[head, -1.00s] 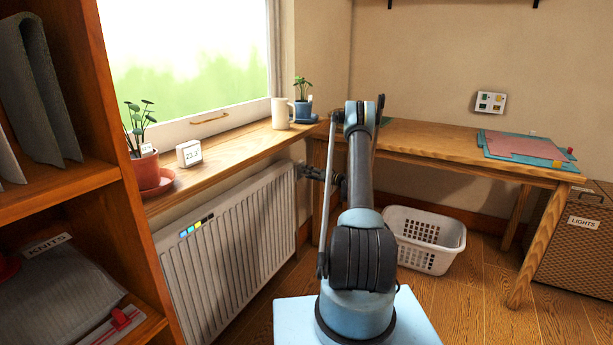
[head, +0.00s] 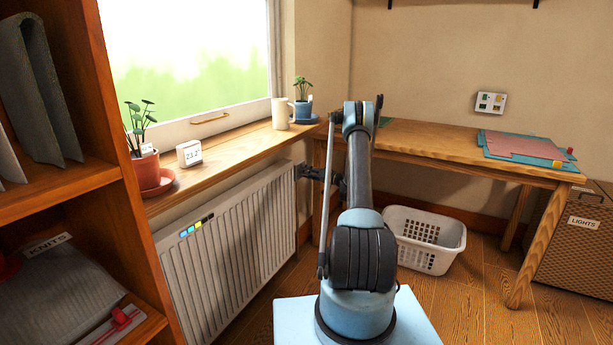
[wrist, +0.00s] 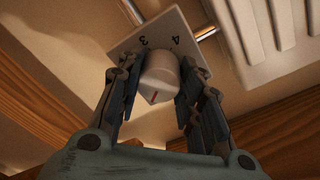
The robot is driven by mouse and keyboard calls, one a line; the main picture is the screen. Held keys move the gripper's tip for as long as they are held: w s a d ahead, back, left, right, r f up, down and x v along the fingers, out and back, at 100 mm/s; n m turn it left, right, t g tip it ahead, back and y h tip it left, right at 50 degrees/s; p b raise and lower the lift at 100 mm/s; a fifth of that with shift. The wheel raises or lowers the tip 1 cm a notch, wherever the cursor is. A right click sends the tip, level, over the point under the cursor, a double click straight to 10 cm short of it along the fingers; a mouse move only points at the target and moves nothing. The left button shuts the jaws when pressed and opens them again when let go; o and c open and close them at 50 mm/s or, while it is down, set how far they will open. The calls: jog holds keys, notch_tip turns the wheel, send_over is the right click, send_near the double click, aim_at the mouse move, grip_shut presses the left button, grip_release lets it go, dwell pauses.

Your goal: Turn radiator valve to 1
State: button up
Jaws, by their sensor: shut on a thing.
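The radiator valve knob (wrist: 157,80) is a pale rounded cap with a red mark on its near lower side, seen in the wrist view. Behind it is a pale square plate (wrist: 128,48) with the digits 3 and 4 showing; other digits are hidden or out of view. My gripper (wrist: 161,72) has one finger on each side of the knob and is shut on it. In the head view my gripper (head: 312,172) is at the right end of the white ribbed radiator (head: 230,245), below the sill; the knob cannot be made out there.
The wooden window sill (head: 235,152) above the radiator holds plants, a small display and a cream mug (head: 282,114). A desk (head: 430,142) stands right of my arm, with a white basket (head: 425,240) below. An open shelf (head: 115,100) is at left.

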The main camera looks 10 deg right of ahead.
jog(key=shift+d+m, duration=0.15)
jog(key=shift+m, duration=0.35)
jog(key=shift+w, duration=0.1)
jog(key=o, duration=1.1)
jog(key=shift+f, duration=0.1)
jog(key=shift+c, duration=0.2)
jog(key=v, duration=1.2)
